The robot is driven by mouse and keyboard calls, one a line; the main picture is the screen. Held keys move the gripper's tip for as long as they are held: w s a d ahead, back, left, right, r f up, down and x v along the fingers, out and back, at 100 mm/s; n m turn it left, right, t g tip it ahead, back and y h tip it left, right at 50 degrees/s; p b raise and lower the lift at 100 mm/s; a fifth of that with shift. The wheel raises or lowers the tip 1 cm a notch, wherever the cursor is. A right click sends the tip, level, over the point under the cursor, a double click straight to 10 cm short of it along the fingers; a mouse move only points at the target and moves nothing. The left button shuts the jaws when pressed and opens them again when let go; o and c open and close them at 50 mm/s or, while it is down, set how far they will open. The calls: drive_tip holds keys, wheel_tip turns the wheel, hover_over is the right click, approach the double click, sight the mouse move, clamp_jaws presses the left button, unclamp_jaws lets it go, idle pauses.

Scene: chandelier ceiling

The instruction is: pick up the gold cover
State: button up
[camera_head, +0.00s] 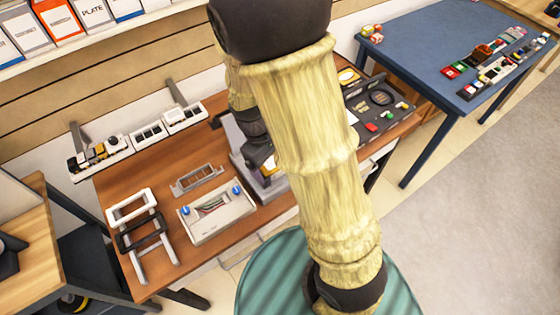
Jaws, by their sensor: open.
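My arm crosses the middle of the view and hides much of the table behind it. My gripper (264,163) is small and dark here, partly hidden beside the arm, over a grey stand (243,160). It is open. A small gold-yellow patch (269,169) shows right by the fingertips on the grey stand. It may be the gold cover, but it is too small and covered to be sure. I cannot tell whether the gripper touches anything.
The brown wooden table (165,258) also bears a white panel with blue knobs (216,212), a rack with white and black handles (142,236), white modules (148,134) and a dark tray (376,112). A blue table (420,40) stands at the right. Grey floor (470,210) is clear.

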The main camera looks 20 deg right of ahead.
drive_tip(key=w+a+f+n+h+b, duration=0.35)
drive_tip(key=a+f+n+h, duration=0.2)
drive_tip(key=f+n, duration=0.3)
drive_tip(key=w+a+n+t+h+b, duration=0.2)
drive_tip(key=a+n+t+h+b, duration=0.1)
drive_tip(key=a+n+t+h, duration=0.2)
drive_tip(key=a+n, duration=0.1)
drive_tip(key=a, duration=0.1)
drive_tip(key=shift+w+a+f, duration=0.2)
drive_tip(key=shift+a+f, duration=0.05)
drive_tip(key=shift+a, duration=0.05)
drive_tip(key=p+x, duration=0.2)
drive_tip(key=x, duration=1)
drive_tip(key=shift+d+p, duration=0.2)
drive_tip(key=shift+p, duration=0.15)
